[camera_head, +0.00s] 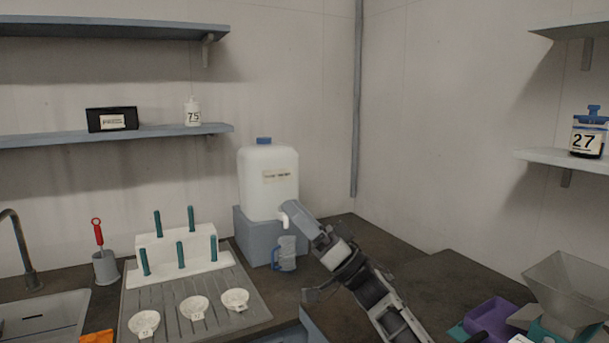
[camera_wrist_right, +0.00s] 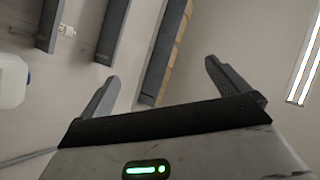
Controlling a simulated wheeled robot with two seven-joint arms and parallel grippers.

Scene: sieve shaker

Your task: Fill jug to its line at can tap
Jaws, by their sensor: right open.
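The white water can (camera_head: 268,180) with a blue cap and a label stands on a grey block (camera_head: 257,236) at the back of the counter. Its small white tap (camera_head: 284,217) is low on the front, beside my right gripper. A bluish clear jug (camera_head: 285,254) stands upright below the tap, against the block; its line and water level are too small to make out. My right gripper (camera_head: 293,212) is at the tap; the head view does not show whether it touches. In the right wrist view its jaws (camera_wrist_right: 163,80) are open and empty, with the can's edge (camera_wrist_right: 12,80) at left. My left gripper is out of view.
A white rack (camera_head: 176,253) with teal pegs and several small white dishes (camera_head: 194,308) occupy the grey drainer left of the jug. A grey cup (camera_head: 106,268) holds a red-handled tool. A purple tray (camera_head: 497,318) and a grey hopper (camera_head: 567,290) stand at right.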

